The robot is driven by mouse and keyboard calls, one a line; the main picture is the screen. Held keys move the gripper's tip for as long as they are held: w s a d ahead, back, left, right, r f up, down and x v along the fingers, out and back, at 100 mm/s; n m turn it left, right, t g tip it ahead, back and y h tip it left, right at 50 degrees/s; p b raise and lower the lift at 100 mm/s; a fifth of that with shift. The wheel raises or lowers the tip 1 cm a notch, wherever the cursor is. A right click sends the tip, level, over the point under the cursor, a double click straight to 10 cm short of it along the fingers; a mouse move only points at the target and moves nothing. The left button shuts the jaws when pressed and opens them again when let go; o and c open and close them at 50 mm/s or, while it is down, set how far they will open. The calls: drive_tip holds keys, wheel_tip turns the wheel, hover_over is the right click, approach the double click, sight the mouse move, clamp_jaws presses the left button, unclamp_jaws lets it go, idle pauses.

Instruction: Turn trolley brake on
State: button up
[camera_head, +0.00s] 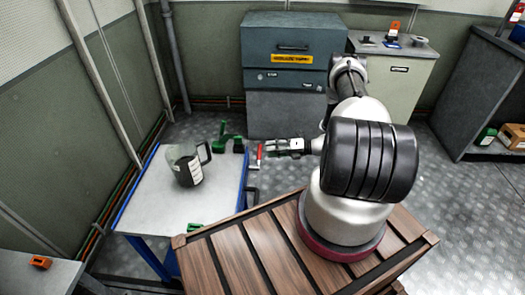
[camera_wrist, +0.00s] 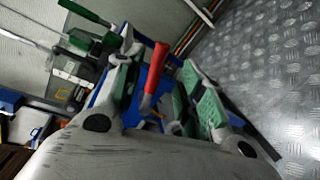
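The trolley (camera_head: 160,205) has a pale top and a blue frame, and stands at the left in the head view. A red-handled lever (camera_head: 259,154) stands upright at its right side; I take it for the brake lever. In the wrist view the red handle (camera_wrist: 155,77) shows in the gap between my fingers. My gripper (camera_head: 270,149) is open beside the lever, with its green-padded fingers (camera_wrist: 158,58) spread apart. Whether a finger touches the handle I cannot tell. The lever's lower end is mostly hidden by my gripper in the wrist view.
A slatted wooden surface (camera_head: 255,245) is in front. A blue-grey cabinet (camera_head: 290,75) stands behind.

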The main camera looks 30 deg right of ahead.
drive_tip(key=v, duration=0.6)
idle(0.4)
